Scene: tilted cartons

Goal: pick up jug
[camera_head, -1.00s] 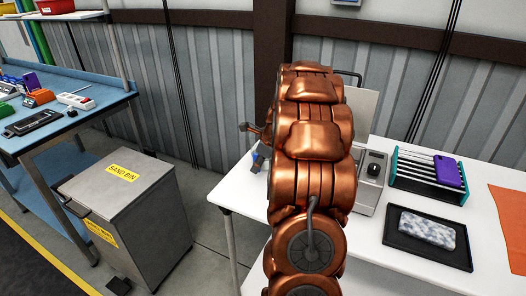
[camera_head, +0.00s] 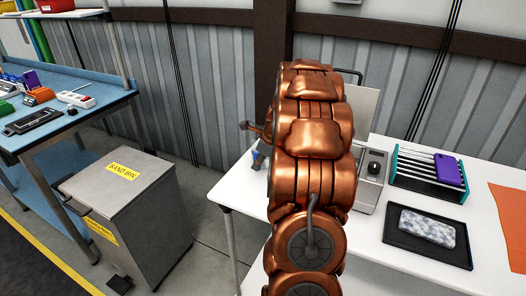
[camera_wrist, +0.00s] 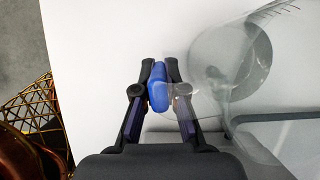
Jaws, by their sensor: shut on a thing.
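In the wrist view my gripper (camera_wrist: 158,85) has its two dark fingers closed on a blue handle (camera_wrist: 158,92). The clear, see-through jug (camera_wrist: 218,62) is just right of the fingers, above or on the white table top. The blue handle appears to belong to it. I cannot tell whether its base touches the table. In the head view my copper arm hides most of the gripper and the jug.
The white table (camera_head: 460,222) holds a grey device with a knob (camera_head: 371,178), a rack with a purple item (camera_head: 425,175) and a black tray (camera_head: 400,240) with a speckled block. A sand bin (camera_head: 125,215) and a blue bench (camera_head: 75,125) stand left.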

